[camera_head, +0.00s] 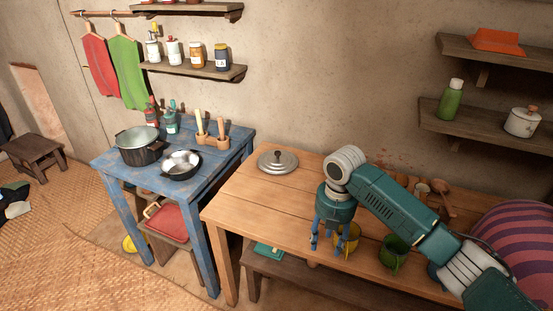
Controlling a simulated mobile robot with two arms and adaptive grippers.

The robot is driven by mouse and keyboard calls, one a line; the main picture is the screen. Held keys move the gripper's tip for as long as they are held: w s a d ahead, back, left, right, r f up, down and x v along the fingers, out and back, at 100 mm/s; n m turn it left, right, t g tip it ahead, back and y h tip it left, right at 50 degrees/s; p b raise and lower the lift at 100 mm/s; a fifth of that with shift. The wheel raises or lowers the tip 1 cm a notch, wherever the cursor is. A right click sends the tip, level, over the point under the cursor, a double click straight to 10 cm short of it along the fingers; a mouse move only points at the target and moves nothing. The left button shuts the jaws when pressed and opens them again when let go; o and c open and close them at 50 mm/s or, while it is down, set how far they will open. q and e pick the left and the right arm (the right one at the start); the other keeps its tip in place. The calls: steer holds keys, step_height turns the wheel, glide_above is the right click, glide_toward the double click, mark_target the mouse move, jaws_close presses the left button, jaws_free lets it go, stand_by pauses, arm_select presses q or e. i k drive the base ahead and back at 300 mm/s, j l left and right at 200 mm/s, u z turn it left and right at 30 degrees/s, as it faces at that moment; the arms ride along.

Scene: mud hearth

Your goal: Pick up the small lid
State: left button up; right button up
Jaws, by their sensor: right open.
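A round grey metal lid (278,162) with a dark knob lies on the left back part of the wooden table (245,195). It looks layered, but I cannot tell whether one lid rests on another. My right gripper (327,242) points down over the table's front part, to the right of and nearer than the lid. Its fingers are apart and empty. A yellow mug (353,238) is close beside the fingers and partly hidden by them. My left gripper is out of view.
A green mug (393,254) stands under my right arm. A blue table (221,161) at left holds a dark pot (140,154) and a pan (181,168). A striped cushion (520,235) is at right. The table between lid and gripper is clear.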

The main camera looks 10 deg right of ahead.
mark_target(274, 161)
steer(key=i, duration=1.9)
